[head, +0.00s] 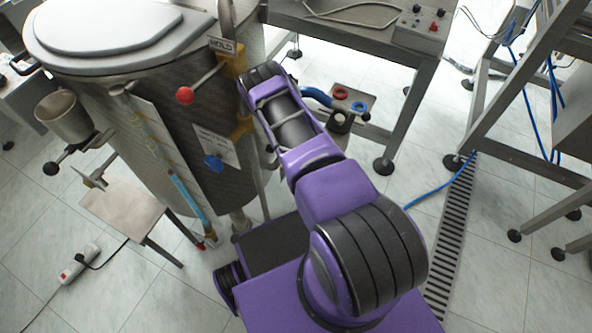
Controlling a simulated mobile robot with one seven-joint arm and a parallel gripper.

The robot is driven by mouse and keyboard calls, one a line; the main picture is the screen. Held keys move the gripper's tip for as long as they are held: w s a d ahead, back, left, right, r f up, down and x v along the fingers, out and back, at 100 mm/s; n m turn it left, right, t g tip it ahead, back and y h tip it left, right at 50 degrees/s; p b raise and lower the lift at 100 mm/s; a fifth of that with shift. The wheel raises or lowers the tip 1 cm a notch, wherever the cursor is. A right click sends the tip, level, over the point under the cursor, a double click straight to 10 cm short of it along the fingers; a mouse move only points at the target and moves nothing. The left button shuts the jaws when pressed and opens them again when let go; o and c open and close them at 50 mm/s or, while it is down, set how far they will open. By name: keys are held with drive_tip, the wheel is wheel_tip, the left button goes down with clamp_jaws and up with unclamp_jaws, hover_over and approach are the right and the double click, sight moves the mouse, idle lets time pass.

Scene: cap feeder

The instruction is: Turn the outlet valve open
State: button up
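A large steel tank (160,135) with a grey lid (105,25) stands at the upper left. A red ball on a lever (185,95) sticks out from its front beside a plate reading HOLD (221,46). A lever with a black ball (51,168) and a metal fitting (95,179) are at the tank's lower left. I cannot tell for sure which of these is the outlet valve. My purple arm reaches up to the tank's right side. My gripper cannot be made out; the arm's far end hides it.
A small stand (122,208) is below the fitting at the tank's left. A steel frame (535,150) stands right. Open tiled floor and a drain grate (450,240) lie between.

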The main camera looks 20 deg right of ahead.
drive_tip(key=c, duration=1.4)
drive_tip(key=shift+d+y, duration=0.1)
drive_tip(key=shift+y, duration=0.2)
drive_tip(key=shift+w+d+g+y, duration=0.15)
drive_tip(key=shift+g+y, duration=0.65)
drive_tip(key=shift+g, duration=0.1)
drive_tip(key=shift+w+d+g+y, duration=0.1)
drive_tip(key=shift+d+g+y, duration=0.05)
drive_tip(key=shift+g+y, duration=0.8)
drive_tip(key=shift+y, duration=0.25)
